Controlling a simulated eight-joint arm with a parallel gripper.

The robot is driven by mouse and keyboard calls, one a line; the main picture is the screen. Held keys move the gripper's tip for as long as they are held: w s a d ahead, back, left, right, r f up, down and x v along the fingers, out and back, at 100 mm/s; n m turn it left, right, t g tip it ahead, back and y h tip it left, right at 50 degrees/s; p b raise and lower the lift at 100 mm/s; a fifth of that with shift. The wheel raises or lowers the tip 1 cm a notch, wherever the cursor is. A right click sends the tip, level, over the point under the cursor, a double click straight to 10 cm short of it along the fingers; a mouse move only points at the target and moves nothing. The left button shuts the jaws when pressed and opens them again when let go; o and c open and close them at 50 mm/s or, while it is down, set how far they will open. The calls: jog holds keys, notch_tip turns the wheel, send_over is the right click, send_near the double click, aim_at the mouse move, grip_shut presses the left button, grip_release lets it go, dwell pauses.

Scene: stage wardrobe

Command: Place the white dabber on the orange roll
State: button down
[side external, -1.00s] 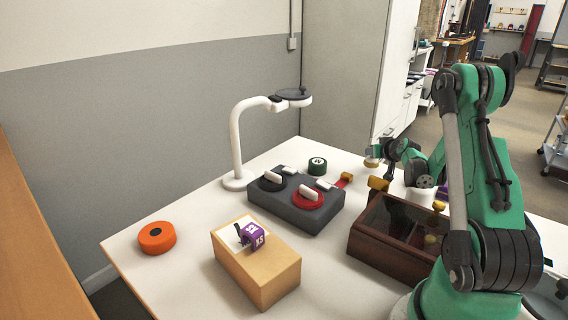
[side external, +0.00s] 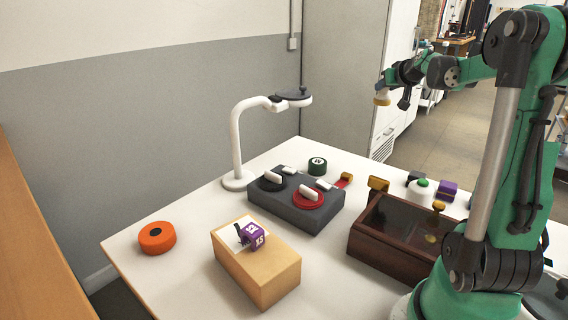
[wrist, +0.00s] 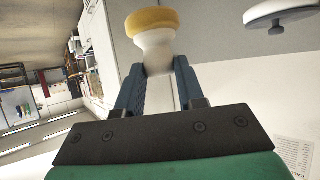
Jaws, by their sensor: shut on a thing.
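The white dabber (wrist: 157,48), with a yellow pad at its end, is held between my gripper's two fingers in the wrist view. In the side view the dabber (side external: 382,98) hangs pad down, high above the back of the table. My gripper (side external: 387,84) is shut on it. The orange roll (side external: 157,237) lies flat at the table's left edge, with a dark centre and nothing on top. The dabber is well apart from it, far to the right and higher.
A white lamp (side external: 237,150) stands at the back. A dark control box (side external: 268,212), a wooden block (side external: 268,280) with a purple cube (side external: 251,236), and a dark wooden case (side external: 385,255) fill the middle. A green roll (side external: 317,166) lies behind. Table around the orange roll is clear.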

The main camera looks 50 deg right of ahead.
notch_tip(320, 180, up, 8)
jog(key=w+a+n+t+y, duration=0.3)
jog(key=w+a+n+y, duration=0.2)
jog(key=w+a, duration=0.7)
jog(key=n+g+y, duration=0.5)
jog(key=n+y, duration=0.9)
jog(key=n, duration=0.2)
send_over(165, 230)
notch_tip(165, 230, down, 25)
jog(key=shift+f, duration=0.1)
jog(key=c, duration=0.5)
grip_release()
jog(key=shift+c, duration=0.2)
